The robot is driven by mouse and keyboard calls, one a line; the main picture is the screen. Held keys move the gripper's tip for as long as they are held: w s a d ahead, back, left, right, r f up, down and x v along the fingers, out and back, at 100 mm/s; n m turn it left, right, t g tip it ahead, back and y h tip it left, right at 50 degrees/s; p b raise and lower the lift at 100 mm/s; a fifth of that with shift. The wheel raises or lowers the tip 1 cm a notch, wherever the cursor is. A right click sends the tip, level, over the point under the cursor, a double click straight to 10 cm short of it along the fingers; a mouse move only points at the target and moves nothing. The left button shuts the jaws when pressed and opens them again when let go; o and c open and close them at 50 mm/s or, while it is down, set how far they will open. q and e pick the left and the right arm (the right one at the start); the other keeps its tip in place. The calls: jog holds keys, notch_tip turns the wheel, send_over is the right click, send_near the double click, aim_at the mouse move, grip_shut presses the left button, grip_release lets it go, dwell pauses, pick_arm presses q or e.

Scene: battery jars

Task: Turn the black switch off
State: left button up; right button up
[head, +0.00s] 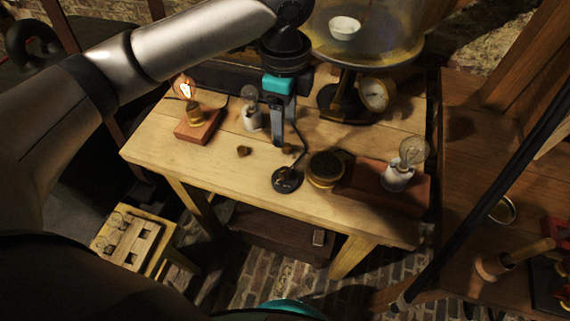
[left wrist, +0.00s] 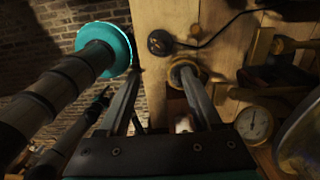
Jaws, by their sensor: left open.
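The black switch (head: 286,179) is a small round black base with a cable, lying near the front edge of the wooden table. It also shows in the left wrist view (left wrist: 160,42), beyond the fingertips. Its lever position is too small to tell. My left gripper (head: 283,146) points down over the table, just behind the switch in the head view and apart from it. Its two fingers show spread and empty in the left wrist view (left wrist: 160,73). My right gripper is in neither view.
A lit bulb (head: 185,90) stands on a wooden block at the left. Unlit bulbs stand behind my gripper (head: 250,101) and at the right (head: 412,151). A brass-rimmed round piece (head: 325,169) sits right of the switch. A dial gauge (head: 374,94) stands behind. The table's front left is clear.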

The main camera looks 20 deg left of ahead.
aim_at(285, 170)
pick_arm(q)
notch_tip(285, 170, down, 15)
jog(key=b, duration=0.4)
jog(key=shift+c, duration=0.3)
grip_shut()
